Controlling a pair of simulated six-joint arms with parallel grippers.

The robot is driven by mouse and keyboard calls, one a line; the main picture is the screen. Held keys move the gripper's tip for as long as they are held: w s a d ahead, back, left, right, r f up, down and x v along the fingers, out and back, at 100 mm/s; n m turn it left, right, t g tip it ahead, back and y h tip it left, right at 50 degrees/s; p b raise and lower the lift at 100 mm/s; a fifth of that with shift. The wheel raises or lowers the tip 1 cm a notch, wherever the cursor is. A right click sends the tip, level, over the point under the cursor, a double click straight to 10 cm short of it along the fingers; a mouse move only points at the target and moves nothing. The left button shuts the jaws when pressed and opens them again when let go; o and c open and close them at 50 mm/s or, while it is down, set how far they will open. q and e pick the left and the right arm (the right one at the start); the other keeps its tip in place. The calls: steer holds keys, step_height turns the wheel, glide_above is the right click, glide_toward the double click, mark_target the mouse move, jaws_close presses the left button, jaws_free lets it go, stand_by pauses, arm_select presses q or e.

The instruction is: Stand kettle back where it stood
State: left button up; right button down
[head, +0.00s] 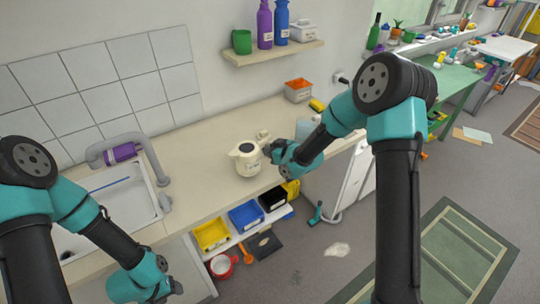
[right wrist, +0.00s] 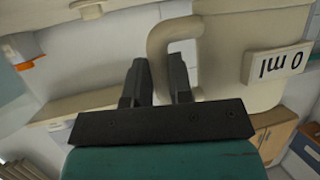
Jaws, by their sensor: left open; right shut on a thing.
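The cream kettle (head: 247,163) is near the front edge of the counter, right of the sink; whether its base touches the counter I cannot tell. My right gripper (head: 270,150) is at its right side. In the right wrist view the kettle (right wrist: 228,60) shows upside down with a white label, and my right gripper (right wrist: 158,80) is shut on its handle, one finger inside the loop and one outside. My left gripper (head: 172,290) is open and empty, low in front of the counter, far from the kettle.
The counter (head: 200,140) has clear room behind and left of the kettle. A sink (head: 125,205) with a grey tap lies left. Yellow and blue bins (head: 245,216) sit below the counter.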

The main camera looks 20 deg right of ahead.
steer(key=shift+w, duration=0.2)
steer(key=shift+w+d+f, duration=0.15)
steer(key=shift+w+f, duration=0.15)
steer(key=shift+w, duration=0.15)
steer(key=shift+f, duration=1.5)
steer(key=shift+f, duration=0.15)
steer(key=c, duration=1)
jaws_free()
steer(key=shift+s+d+r, duration=0.25)
steer(key=shift+s+r, duration=0.1)
steer(key=shift+s, duration=0.1)
steer(key=v, duration=1.1)
